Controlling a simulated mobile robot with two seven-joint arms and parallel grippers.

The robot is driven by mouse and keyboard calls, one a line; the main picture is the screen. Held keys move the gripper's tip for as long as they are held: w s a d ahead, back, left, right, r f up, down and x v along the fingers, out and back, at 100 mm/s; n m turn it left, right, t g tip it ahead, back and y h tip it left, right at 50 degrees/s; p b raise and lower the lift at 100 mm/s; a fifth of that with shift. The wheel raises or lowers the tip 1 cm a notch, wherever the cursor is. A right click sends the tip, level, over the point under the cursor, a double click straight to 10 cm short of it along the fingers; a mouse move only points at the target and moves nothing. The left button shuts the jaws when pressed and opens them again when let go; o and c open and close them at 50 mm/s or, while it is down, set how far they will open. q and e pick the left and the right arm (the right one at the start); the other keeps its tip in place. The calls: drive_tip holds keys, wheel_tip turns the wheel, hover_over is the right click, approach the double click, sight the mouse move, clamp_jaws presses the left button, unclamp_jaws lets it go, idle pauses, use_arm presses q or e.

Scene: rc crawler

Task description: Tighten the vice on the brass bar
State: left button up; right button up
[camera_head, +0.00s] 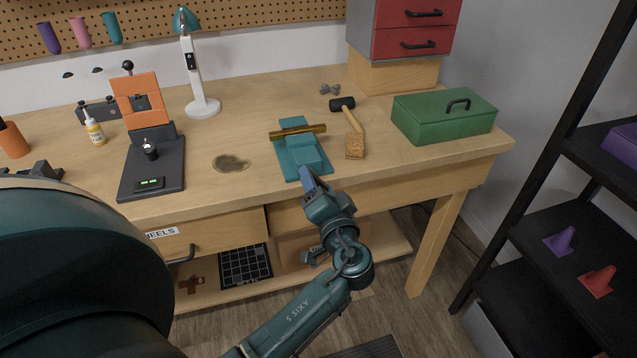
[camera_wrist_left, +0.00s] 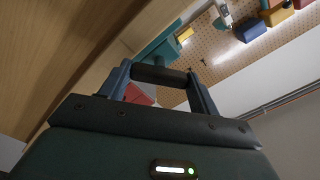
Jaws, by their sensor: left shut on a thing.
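The teal vice (camera_head: 302,153) stands at the front edge of the wooden workbench. The brass bar (camera_head: 299,132) lies across it between its jaws and sticks out on both sides; I cannot tell how tightly it is held. My left gripper (camera_head: 308,180) is at the front of the vice, just off the bench edge. In the left wrist view, its fingers (camera_wrist_left: 160,76) are shut on a dark vice handle (camera_wrist_left: 158,74). The vice (camera_wrist_left: 160,46) and a bit of the brass bar (camera_wrist_left: 185,34) show beyond. My right gripper is not in view.
A mallet (camera_head: 355,146) and a green toolbox (camera_head: 443,116) are right of the vice. A dark-based orange press (camera_head: 140,100), a glue bottle (camera_head: 94,132) and a lamp (camera_head: 203,107) are to the left. A drawer (camera_head: 210,232) is under the bench. A black shelf (camera_head: 571,215) stands at right.

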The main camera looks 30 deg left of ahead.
use_arm(q)
drive_tip(key=shift+r+m+p, duration=0.15)
drive_tip(key=shift+m+p, duration=0.2)
drive_tip(key=shift+m, duration=0.55)
drive_tip(key=m+p, duration=0.2)
drive_tip(key=m, duration=0.1)
drive_tip(key=shift+m, duration=0.4)
drive_tip(key=shift+m+p, duration=0.45)
drive_tip(key=shift+m, duration=0.45)
drive_tip(key=m+p, duration=0.2)
drive_tip(key=m, duration=0.1)
drive_tip(key=shift+r+m, duration=0.1)
drive_tip(key=shift+m, duration=0.2)
drive_tip(key=m+p, duration=0.2)
drive_tip(key=m, duration=0.1)
drive_tip(key=shift+m, duration=0.3)
drive_tip(key=m, duration=0.2)
drive_tip(key=shift+f+m, duration=0.2)
drive_tip(key=shift+m, duration=0.2)
drive_tip(key=shift+m+p, duration=0.3)
drive_tip(key=shift+m, duration=0.3)
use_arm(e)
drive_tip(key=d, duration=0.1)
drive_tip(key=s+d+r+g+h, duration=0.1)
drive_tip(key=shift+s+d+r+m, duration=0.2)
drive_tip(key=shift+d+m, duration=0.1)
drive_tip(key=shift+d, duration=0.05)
use_arm(q)
drive_tip(key=shift+m, duration=0.3)
